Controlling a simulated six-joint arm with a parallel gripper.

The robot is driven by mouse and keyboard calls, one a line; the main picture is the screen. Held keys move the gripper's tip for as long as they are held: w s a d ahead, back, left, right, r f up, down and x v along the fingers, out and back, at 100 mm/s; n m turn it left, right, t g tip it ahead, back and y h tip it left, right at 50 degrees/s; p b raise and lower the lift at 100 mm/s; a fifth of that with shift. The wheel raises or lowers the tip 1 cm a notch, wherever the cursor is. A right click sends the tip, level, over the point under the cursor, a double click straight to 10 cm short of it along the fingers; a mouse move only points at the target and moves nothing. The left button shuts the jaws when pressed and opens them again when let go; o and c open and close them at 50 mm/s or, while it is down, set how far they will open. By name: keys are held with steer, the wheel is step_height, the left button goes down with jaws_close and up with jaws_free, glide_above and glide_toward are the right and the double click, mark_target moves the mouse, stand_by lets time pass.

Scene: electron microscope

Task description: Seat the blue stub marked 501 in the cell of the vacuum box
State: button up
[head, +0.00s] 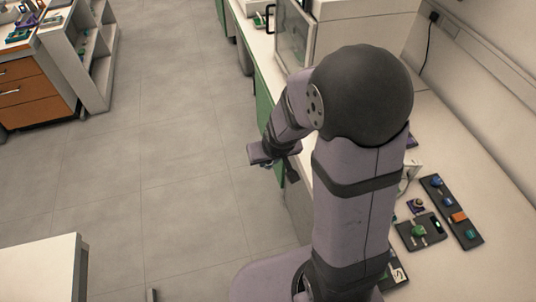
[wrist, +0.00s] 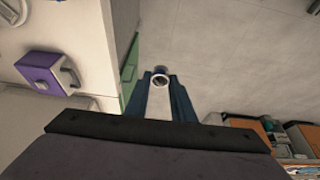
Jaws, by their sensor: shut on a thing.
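My gripper (head: 268,165) is at the bench's front edge in the head view, with floor visible beside it. In the wrist view its fingers (wrist: 160,92) are shut on a small round piece (wrist: 160,79) with a dark centre, a pale rim and a trace of blue. I take it for the stub; no marking can be read. A purple box (wrist: 45,72) with a round metal part on one side is at the left of the wrist view, apart from my gripper. I cannot tell whether it is the vacuum box.
A dark strip tray (head: 468,238) with blue, orange and teal items lies on the bench (head: 440,120). Beside it is a dark plate (head: 408,234) with a green item. A glass-fronted cabinet (head: 293,38) stands further back. Open floor (head: 170,150) is at the left.

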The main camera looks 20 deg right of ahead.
steer(key=s+d+r+m+p, duration=0.15)
steer(key=d+r+p, duration=0.25)
steer(key=r+p, duration=0.8)
steer(key=s+d+f+m+h, duration=0.1)
steer(key=s+d+f+m, duration=0.15)
steer(key=d, duration=0.35)
steer(key=s+d+f+m+h, duration=0.1)
steer(key=s+d+f, duration=0.1)
steer(key=s+d, duration=0.35)
steer(key=s+d+f, duration=0.3)
steer(key=s, duration=0.2)
steer(key=s+d+f, duration=0.4)
steer(key=s, duration=0.1)
steer(key=s+d+f, duration=0.4)
steer(key=s, duration=0.1)
steer(key=shift+s+d+b, duration=0.1)
steer(key=shift+d+b, duration=0.05)
steer(key=shift+b, duration=0.15)
steer(key=w+a+n+y, duration=0.1)
steer(key=n, duration=0.2)
steer(key=w+a+n+y, duration=0.1)
steer(key=n, duration=0.3)
steer(key=w+a+n+y, duration=0.1)
steer(key=a+n+y, duration=0.1)
steer(key=n, duration=0.2)
steer(key=shift+f+g, duration=0.4)
